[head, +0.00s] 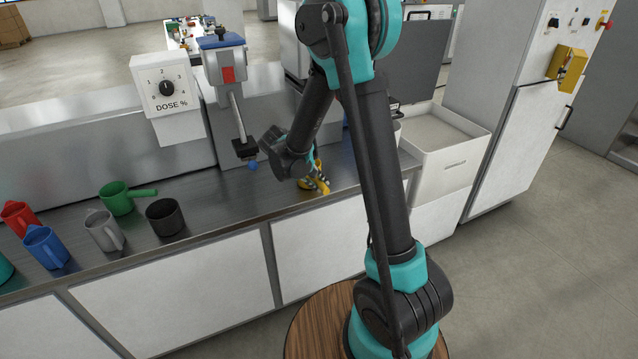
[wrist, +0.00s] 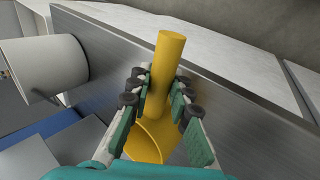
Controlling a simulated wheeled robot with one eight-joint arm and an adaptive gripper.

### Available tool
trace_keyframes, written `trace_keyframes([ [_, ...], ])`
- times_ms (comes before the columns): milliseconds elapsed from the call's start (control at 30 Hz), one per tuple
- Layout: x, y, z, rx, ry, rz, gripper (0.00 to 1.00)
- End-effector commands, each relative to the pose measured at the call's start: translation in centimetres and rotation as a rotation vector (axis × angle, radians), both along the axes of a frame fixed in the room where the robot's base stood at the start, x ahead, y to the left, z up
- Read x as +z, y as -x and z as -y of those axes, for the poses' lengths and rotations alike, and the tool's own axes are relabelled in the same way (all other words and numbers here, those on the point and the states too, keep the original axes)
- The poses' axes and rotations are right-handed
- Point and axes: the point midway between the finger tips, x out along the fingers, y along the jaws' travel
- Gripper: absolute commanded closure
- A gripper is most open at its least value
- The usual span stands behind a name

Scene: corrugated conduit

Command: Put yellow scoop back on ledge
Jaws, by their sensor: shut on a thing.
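The yellow scoop (wrist: 171,62) is between the two fingers of my gripper (wrist: 160,82), which is shut on its handle. In the wrist view the handle points up and away, and the bowl (wrist: 148,142) lies nearer the palm, partly hidden by the fingers. In the head view the scoop (head: 320,188) shows small below my wrist, over the front part of the steel ledge (head: 222,198), near its right end. My gripper (head: 313,177) is mostly hidden there by the arm. I cannot tell whether the scoop touches the ledge.
A green scoop (head: 118,198), black cup (head: 165,217), grey jug (head: 103,230), blue jug (head: 46,248) and red jug (head: 20,218) stand left on the ledge. A dose dial box (head: 167,90) is behind. A white bin (head: 445,165) stands right. A white cylinder (wrist: 42,68) shows in the wrist view.

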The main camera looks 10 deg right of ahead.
Motion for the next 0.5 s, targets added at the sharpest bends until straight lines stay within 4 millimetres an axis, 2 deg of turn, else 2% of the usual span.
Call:
trace_keyframes([
  [67,-0.23,-0.02,0.00,0.000,0.000,0.000,1.00],
  [100,-0.21,-0.02,-0.01,0.000,0.000,0.000,0.77],
  [233,-0.20,-0.01,-0.01,0.000,0.000,0.000,0.61],
  [500,-0.17,-0.02,-0.01,0.000,0.000,0.000,0.60],
])
